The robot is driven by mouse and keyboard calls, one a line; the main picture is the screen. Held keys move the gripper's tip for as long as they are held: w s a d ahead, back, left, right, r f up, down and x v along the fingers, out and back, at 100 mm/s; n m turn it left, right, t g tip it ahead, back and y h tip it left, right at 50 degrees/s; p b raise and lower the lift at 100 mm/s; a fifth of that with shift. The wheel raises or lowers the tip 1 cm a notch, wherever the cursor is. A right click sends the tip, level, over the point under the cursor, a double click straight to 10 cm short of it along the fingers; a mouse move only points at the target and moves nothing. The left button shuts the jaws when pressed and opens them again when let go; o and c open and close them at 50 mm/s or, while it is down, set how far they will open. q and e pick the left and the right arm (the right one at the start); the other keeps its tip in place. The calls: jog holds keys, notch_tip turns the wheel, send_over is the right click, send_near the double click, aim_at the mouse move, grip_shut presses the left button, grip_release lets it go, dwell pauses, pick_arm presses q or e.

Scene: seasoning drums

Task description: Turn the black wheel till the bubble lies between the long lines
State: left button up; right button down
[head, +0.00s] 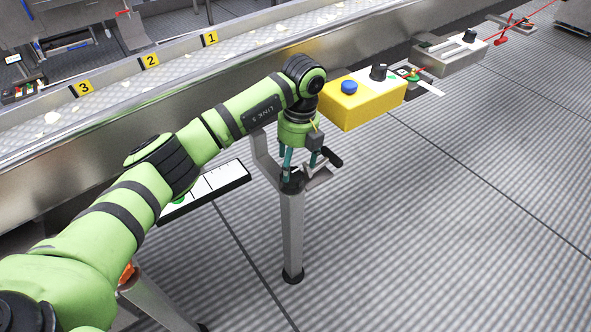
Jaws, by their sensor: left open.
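My left gripper (312,172) hangs pointing down at the end of my green left arm, open, near the middle of the view. A dark round part that looks like the black wheel (291,187) sits at the top of a grey leg (292,235), just below and left of the fingers. I cannot tell if the fingers touch it. A white level panel (222,178) with thin dark lines and a black edge lies left of the leg, partly behind my arm. A bit of green shows at its lower left end; I cannot make out the bubble against the long lines.
A yellow box (362,109) with a blue button (349,87) and a black knob stands right of my wrist. A grey unit (450,55) is farther right. A metal conveyor trough (130,125) with yellow number tags runs behind. The ribbed floor at right is clear.

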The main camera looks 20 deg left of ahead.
aim_at(293, 175)
pick_arm(q)
jog(key=shift+s+a+f, duration=0.1)
jog(key=shift+s+f, duration=0.05)
jog(key=shift+f, duration=2.05)
pick_arm(e)
jog(key=shift+w+r, duration=0.25)
jog(key=shift+r, duration=0.55)
pick_arm(q)
jog(key=c, duration=1.1)
